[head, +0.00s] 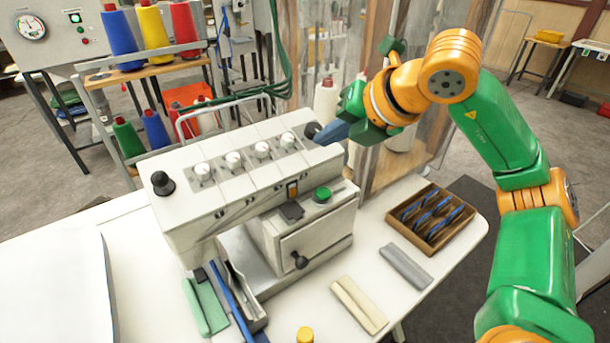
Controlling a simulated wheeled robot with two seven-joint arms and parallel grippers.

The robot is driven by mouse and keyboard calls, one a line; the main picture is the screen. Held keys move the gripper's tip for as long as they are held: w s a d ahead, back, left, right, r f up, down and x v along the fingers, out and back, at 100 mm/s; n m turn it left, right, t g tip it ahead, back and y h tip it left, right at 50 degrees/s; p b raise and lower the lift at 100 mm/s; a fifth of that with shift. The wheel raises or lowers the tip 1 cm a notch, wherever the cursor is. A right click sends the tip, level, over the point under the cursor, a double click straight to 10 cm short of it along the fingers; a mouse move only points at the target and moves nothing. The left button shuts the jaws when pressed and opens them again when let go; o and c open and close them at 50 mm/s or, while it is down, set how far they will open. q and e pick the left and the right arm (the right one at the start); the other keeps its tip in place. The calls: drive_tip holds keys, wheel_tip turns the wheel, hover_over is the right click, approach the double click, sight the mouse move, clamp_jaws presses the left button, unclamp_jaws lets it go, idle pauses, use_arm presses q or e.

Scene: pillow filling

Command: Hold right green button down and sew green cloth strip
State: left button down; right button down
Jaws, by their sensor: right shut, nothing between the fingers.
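The white sewing machine (225,200) stands on the white table. Its round green button (323,194) sits on top of the front box at the right, next to a dark square switch. The green cloth strip (205,306) lies below the left end of the machine, beside a narrow blue strip (232,302). My right gripper (326,134) is shut and empty. Its blue-grey fingers point left near the dark knob at the machine's top right end, above and behind the green button. I cannot tell whether they touch the knob. My left gripper is out of view.
A wooden tray (391,220) with blue bobbin-like pieces is at the table's right. A grey strip (406,266) and a cream strip (359,304) lie in front of it. A yellow-topped item (305,335) is at the bottom edge. White fabric (55,290) lies at left.

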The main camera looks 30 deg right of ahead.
sight(317, 189)
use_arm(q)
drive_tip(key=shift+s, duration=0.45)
use_arm(e)
drive_tip(key=shift+s+d+r, duration=0.1)
drive_tip(key=shift+s, duration=0.25)
